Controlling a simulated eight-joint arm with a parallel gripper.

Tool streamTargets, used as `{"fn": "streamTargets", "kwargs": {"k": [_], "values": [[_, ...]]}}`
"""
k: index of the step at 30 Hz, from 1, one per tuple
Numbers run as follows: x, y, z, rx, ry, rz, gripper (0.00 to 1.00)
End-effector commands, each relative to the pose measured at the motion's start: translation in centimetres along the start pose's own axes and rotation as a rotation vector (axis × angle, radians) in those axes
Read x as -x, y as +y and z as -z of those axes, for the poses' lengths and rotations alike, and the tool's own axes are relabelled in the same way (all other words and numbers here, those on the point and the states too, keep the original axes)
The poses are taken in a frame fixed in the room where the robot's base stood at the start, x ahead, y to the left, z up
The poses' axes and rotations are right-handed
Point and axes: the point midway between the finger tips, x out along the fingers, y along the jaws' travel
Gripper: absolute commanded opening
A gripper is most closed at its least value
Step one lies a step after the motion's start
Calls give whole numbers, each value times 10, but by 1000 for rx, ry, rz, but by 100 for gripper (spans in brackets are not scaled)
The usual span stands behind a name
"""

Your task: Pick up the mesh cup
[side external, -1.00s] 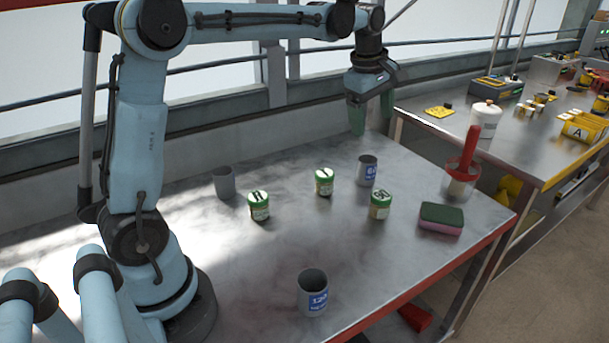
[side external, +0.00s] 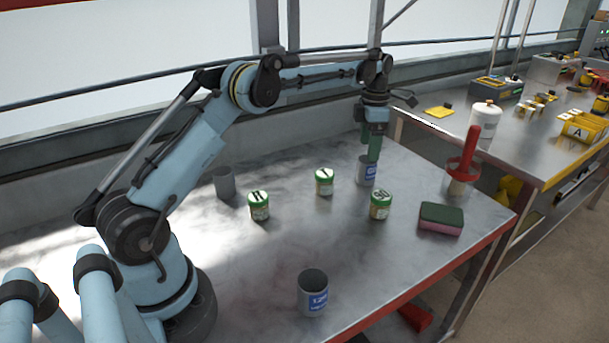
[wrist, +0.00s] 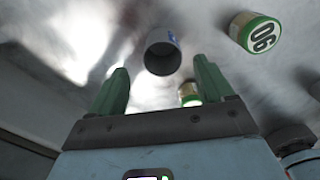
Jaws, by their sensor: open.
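Three grey cups stand upright on the metal table. One with a blue label (side external: 364,174) is at the back right, partly hidden by my gripper in the side view. In the wrist view that cup (wrist: 163,54) shows its open dark mouth, ahead of and between the fingers. Another blue-labelled cup (side external: 313,294) stands at the front, and a grey cup with no visible label (side external: 224,183) at the back left. My gripper (side external: 374,152) points down with its green fingers close over the back right cup. It also shows in the wrist view (wrist: 162,84), open with nothing between the fingers.
A green and pink sponge (side external: 441,219) and a red-handled tool in a holder (side external: 461,184) are at the right.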

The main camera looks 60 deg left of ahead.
Motion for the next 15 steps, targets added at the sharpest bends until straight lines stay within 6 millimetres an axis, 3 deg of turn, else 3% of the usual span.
{"fn": "streamTargets", "kwargs": {"k": [4,15], "values": [[-22,0,0,-2,0,0,81],[-54,-2,0,-3,-1,-1,81]]}}
